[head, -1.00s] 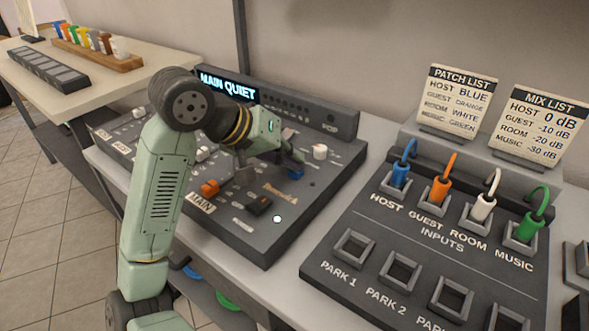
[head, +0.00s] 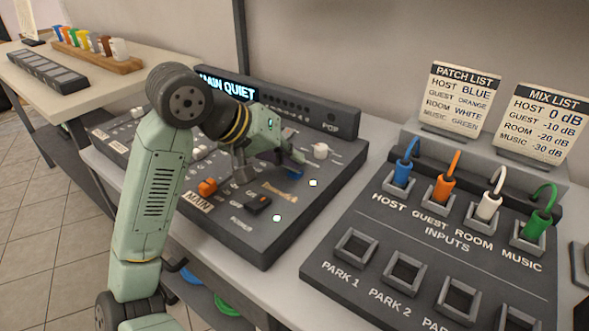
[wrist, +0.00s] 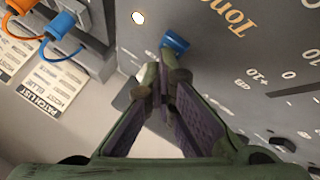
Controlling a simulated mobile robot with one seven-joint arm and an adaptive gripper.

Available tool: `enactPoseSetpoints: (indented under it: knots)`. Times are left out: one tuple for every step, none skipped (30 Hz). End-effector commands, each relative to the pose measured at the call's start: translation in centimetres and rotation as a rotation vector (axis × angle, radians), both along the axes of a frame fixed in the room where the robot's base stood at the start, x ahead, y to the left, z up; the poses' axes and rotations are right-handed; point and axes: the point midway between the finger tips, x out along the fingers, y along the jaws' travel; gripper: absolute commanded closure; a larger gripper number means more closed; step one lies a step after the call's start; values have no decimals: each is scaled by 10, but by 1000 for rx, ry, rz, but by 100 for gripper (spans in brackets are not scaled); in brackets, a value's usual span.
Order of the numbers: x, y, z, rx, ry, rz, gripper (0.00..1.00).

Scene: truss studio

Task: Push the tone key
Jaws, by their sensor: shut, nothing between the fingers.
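A blue key (head: 294,172) sits on the dark mixing console (head: 250,238), near orange lettering. In the wrist view the blue key (wrist: 175,43) is just beyond my fingertips, near the orange word "Tone". My gripper (head: 298,158) is shut and empty, low over the console, with its tips at the blue key; it also shows in the wrist view (wrist: 166,78). I cannot tell whether the tips touch the key. A lamp (head: 313,183) right of the key glows white; a glowing lamp also shows in the wrist view (wrist: 138,17).
An orange fader cap (head: 207,187), a dark key (head: 258,204) and a white knob (head: 320,151) are nearby on the console. A second white lamp (head: 277,218) glows. The display (head: 228,84) reads "MAIN QUIET". The patch panel (head: 345,290) with colored plugs stands at right.

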Motion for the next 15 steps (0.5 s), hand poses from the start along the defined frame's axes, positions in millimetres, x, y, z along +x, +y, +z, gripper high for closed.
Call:
enactPoseSetpoints:
  knots:
    - [0, 0, 0, 2, -1, 1, 100]
    - [0, 0, 2, 2, -1, 1, 100]
    - [0, 0, 3, 1, -1, 0, 100]
    - [0, 0, 3, 0, -1, 0, 100]
    - [0, 0, 4, 0, -1, 1, 100]
    - [0, 0, 4, -1, -1, 0, 100]
    - [0, 0, 4, -1, -1, 0, 100]
    - [0, 0, 4, -1, -1, 0, 100]
    - [0, 0, 4, 0, -1, 1, 100]
    - [0, 0, 5, -1, -2, 1, 100]
    - [0, 0, 5, -1, -2, 1, 100]
    - [0, 0, 8, 0, -2, 0, 100]
    - [0, 0, 10, 0, -2, 0, 100]
    - [0, 0, 13, 0, -3, 1, 100]
    - [0, 0, 17, 1, -3, 2, 100]
